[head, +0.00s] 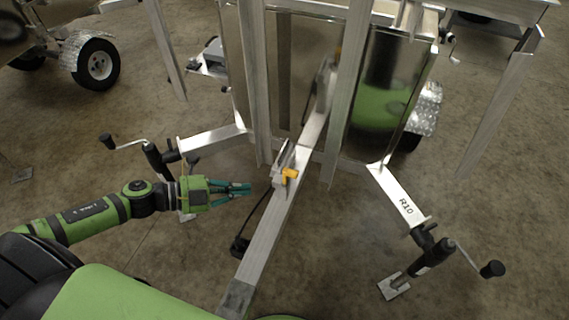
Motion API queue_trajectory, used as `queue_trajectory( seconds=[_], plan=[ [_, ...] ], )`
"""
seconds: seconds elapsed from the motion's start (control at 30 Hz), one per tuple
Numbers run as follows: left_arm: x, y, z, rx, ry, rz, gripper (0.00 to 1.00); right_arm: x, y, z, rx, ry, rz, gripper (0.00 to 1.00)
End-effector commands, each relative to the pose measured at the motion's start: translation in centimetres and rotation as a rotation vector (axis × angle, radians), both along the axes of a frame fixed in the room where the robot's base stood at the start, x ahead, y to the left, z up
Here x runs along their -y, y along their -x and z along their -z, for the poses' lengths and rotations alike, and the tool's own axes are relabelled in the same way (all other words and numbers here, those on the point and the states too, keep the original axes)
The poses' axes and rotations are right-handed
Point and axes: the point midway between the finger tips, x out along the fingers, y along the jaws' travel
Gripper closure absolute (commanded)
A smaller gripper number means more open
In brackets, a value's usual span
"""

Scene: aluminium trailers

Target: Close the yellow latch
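The yellow latch (290,174) sits on a small metal bracket on the trailer's aluminium drawbar (262,248), near the middle of the head view. It is small, and I cannot tell whether it is open or closed. My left gripper (250,188) is just left of the latch, pointing right at it, apart from the bracket. Its teal fingers lie close to one another with nothing visible between them; how far apart they are is hard to tell. My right gripper is not in view.
Jack stands with black crank handles (107,141) and (492,269) flank the drawbar on angled arms. Upright aluminium posts (347,90) and shiny panels rise behind the latch. A black cable hangs left of the drawbar. Another trailer's wheel (97,64) stands back left. Concrete floor is open at right.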

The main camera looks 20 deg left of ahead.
Motion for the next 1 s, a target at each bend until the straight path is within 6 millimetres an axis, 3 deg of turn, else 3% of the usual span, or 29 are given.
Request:
queue_trajectory(
  seconds=[0.23, 0.53, 0.73, 1.0],
  plan=[
    [2.8, -2.3, 0.8, 0.008, 0.003, -0.001, 1.0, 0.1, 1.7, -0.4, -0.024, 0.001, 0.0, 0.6],
    [7.5, -5.7, 2.4, 0.006, 0.003, 0.001, 1.0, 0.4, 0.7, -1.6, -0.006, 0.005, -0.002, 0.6],
    [7.5, -8.0, 3.9, 0.003, -0.001, -0.002, 1.0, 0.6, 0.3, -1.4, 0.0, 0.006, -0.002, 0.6],
    [7.5, -9.0, 4.4, 0.003, -0.001, 0.0, 1.0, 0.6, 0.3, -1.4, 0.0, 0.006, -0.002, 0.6]
  ],
)
